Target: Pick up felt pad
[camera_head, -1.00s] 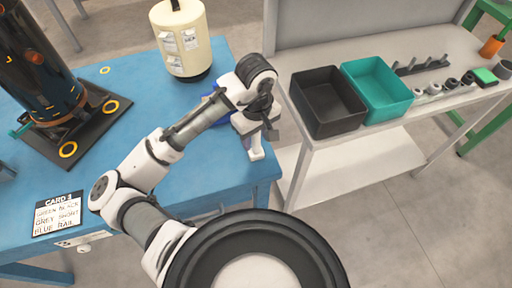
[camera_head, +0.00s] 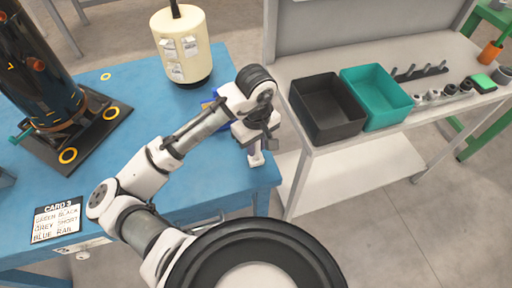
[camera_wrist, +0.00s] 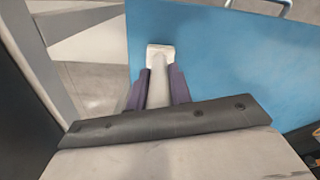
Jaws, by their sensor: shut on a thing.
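My gripper (camera_head: 257,150) is at the right edge of the blue table, near the gap before the grey bench. In the wrist view, my gripper (camera_wrist: 158,88) has its dark fingers closed on a pale piece (camera_wrist: 160,50) with a narrow stem and a wider, blunt end. I take this piece as the felt pad. It also shows in the head view as a small white end (camera_head: 256,160) below the fingers. Its upper part is hidden between the fingers. In the wrist view its end appears over the blue table's edge; whether it touches the table I cannot tell.
The blue table (camera_head: 110,165) holds a cream cylinder (camera_head: 183,50), a dark compressor (camera_head: 40,75) and a printed card (camera_head: 57,219). A blue and yellow thing (camera_head: 208,103) is partly behind my arm. The grey bench carries a black bin (camera_head: 328,110), a teal bin (camera_head: 377,97) and small parts.

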